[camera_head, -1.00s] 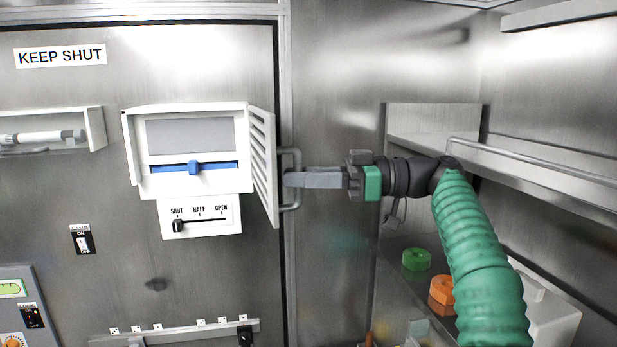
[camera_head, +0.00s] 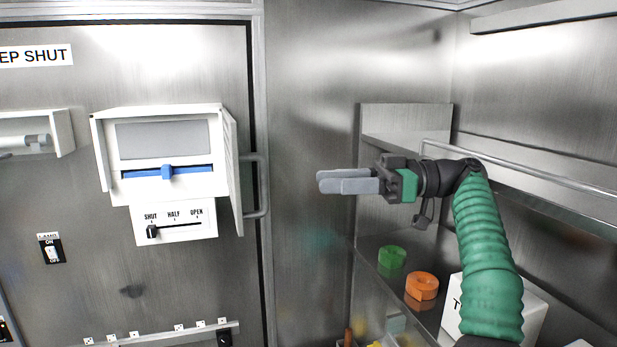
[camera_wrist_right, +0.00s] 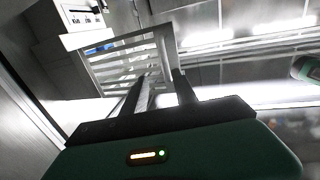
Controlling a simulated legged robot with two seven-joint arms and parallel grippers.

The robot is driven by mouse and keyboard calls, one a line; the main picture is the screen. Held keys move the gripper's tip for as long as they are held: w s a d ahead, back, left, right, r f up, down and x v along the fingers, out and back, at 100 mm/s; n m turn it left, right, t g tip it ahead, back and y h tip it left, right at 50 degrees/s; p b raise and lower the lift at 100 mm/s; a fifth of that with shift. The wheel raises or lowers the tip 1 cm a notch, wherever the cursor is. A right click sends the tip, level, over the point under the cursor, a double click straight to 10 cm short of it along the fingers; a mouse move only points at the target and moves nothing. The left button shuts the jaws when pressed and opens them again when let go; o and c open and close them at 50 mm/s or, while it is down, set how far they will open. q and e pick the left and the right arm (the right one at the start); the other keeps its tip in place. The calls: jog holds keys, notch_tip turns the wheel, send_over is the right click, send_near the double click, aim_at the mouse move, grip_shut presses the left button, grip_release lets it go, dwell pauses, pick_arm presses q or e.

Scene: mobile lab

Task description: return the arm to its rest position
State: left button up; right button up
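My right gripper (camera_head: 322,183) is in the middle of the head view, pointing left, with its green sleeved arm coming up from the lower right. Its two grey fingers hold nothing. In the wrist view the fingers (camera_wrist_right: 160,82) stand apart with a gap between them. The gripper is in free space, to the right of the door handle (camera_head: 264,186) and clear of it. My left gripper is not in view.
A white vent box (camera_head: 157,187) with a blue slider (camera_head: 167,172) and a slatted side flap (camera_head: 233,175) is on the door. A railed shelf (camera_head: 540,205) is behind my arm. Below are a green ring (camera_head: 392,257), an orange ring (camera_head: 421,286) and a white box (camera_head: 535,310).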

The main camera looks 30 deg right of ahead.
jog(key=shift+s+d, duration=0.1)
jog(key=shift+s, duration=0.1)
